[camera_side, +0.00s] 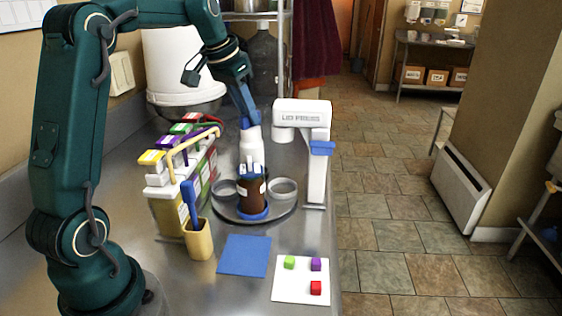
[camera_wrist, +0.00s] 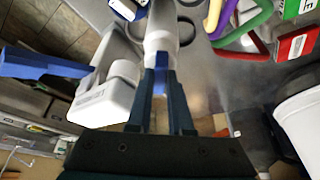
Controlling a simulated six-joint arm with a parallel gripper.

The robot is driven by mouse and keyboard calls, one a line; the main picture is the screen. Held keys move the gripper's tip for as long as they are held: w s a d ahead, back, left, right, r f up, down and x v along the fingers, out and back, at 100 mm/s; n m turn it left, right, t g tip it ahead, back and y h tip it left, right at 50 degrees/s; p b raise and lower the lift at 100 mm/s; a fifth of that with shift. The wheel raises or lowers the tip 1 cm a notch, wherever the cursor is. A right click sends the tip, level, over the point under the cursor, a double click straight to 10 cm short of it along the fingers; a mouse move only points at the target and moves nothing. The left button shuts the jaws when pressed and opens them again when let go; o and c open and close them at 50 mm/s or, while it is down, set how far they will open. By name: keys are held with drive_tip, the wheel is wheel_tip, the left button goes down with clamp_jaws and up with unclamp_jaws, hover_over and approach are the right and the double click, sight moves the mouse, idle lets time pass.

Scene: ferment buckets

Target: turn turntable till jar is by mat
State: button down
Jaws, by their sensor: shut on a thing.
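The turntable (camera_side: 238,219) is a dark round plate on the metal bench, with pale rings at its left and right. The brown jar (camera_side: 254,190) stands upright at its near edge, on a blue ring, on the side facing the blue mat (camera_side: 244,256). The mat lies flat on the bench just nearer than the turntable, with a small gap. My gripper (camera_side: 246,122) is beyond the jar, shut on the top of a white bottle (camera_side: 250,144). The wrist view shows the fingers (camera_wrist: 161,78) closed around a blue part at the bottle's (camera_wrist: 161,32) narrow end.
A white lid press (camera_side: 303,115) stands close right of the bottle. Colourful boxes (camera_side: 168,205) and a tan cup (camera_side: 199,240) with a blue tool stand left. A white card (camera_side: 290,290) with three cubes lies at the near right. A white bucket (camera_side: 175,60) is behind.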

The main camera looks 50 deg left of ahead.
drive_tip(key=shift+r+m+h, duration=0.1)
drive_tip(key=shift+m+h, duration=0.2)
drive_tip(key=shift+m, duration=0.5)
drive_tip(key=c, duration=0.8)
unclamp_jaws()
drive_tip(key=shift+v, duration=2.55)
